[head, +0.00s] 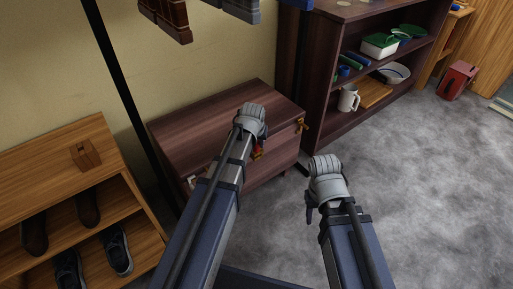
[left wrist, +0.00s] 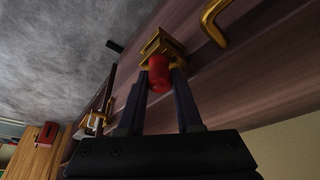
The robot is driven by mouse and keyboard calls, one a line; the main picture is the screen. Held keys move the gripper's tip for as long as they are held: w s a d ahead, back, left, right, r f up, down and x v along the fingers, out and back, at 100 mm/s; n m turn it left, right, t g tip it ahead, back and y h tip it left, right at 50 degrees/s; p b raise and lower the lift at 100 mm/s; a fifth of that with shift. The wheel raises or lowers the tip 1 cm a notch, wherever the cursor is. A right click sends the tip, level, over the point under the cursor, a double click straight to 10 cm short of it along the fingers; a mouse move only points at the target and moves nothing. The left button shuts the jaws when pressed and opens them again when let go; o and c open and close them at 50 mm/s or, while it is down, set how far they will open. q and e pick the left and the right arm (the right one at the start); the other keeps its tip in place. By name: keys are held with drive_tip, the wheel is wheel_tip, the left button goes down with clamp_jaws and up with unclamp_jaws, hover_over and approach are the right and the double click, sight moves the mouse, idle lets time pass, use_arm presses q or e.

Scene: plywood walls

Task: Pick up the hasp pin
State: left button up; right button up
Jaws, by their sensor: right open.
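The hasp pin (left wrist: 159,74) has a red head and sits at a brass hasp (left wrist: 162,46) on the dark wooden cabinet front. A bit of red also shows in the head view (head: 257,153), beside my left wrist. The pin's shank is hidden. My right gripper (head: 312,204) is open and empty over the grey floor, right of the cabinet.
The low dark cabinet (head: 205,115) stands against the wall. A brass handle (left wrist: 220,22) is near the hasp. A shoe rack (head: 62,160) is at left, a dark shelf unit (head: 345,45) at back right, a red box (head: 457,80) beyond. The floor at right is clear.

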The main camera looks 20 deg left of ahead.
use_arm(q)
clamp_jaws()
drive_tip(key=shift+r, duration=0.1)
wheel_tip(320, 180, up, 10)
drive_tip(key=p, duration=1)
